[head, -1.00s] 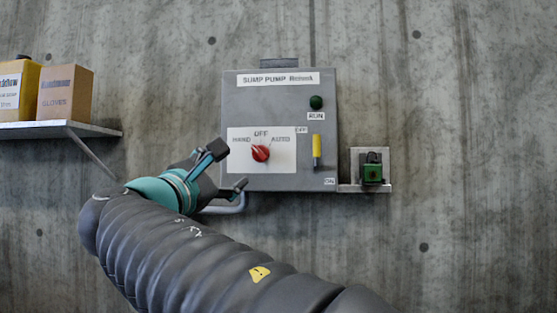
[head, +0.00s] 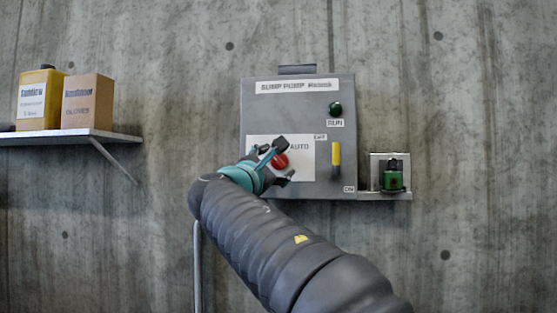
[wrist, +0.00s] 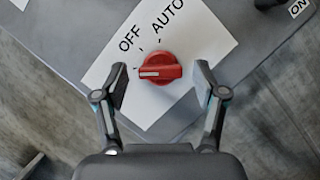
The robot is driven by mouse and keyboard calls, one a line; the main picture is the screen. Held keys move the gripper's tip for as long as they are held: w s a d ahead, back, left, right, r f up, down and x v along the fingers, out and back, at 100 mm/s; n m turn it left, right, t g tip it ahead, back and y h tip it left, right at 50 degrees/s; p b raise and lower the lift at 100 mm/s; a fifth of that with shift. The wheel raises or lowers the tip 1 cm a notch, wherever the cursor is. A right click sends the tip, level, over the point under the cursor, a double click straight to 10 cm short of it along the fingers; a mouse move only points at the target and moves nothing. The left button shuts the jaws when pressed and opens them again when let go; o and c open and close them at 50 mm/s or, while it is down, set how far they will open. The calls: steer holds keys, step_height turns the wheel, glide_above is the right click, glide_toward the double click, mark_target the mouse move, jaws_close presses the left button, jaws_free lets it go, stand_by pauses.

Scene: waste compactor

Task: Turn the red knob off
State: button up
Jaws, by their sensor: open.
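The red knob (head: 280,161) sits on a white label plate (head: 325,150) on the grey SUMP PUMP box (head: 300,110). In the head view my gripper (head: 281,162) is in front of it and hides the OFF and HAND lettering. In the wrist view my gripper (wrist: 161,82) is open, with one finger on each side of the red knob (wrist: 165,66) and gaps to both. The knob's white pointer line points left, away from the OFF label (wrist: 130,38), which lies up-left of the knob. AUTO (wrist: 166,14) is above. HAND does not show.
A shelf (head: 70,134) at left holds a yellow jug (head: 40,98) and a gloves carton (head: 88,101).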

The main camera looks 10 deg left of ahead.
steer(key=shift+w, duration=0.3)
steer(key=shift+d, duration=0.1)
steer(key=c, duration=1.1)
steer(key=shift+c, duration=0.2)
steer(key=m+g+p, duration=0.1)
steer(key=m, duration=0.1)
steer(key=m+h+p, duration=0.1)
steer(key=m, duration=0.2)
steer(key=shift+r+g, duration=0.2)
steer(key=shift+g, duration=0.2)
steer(key=shift+m+g+p, duration=0.3)
steer(key=shift+m+g, duration=0.5)
steer(key=shift+m, duration=1.5)
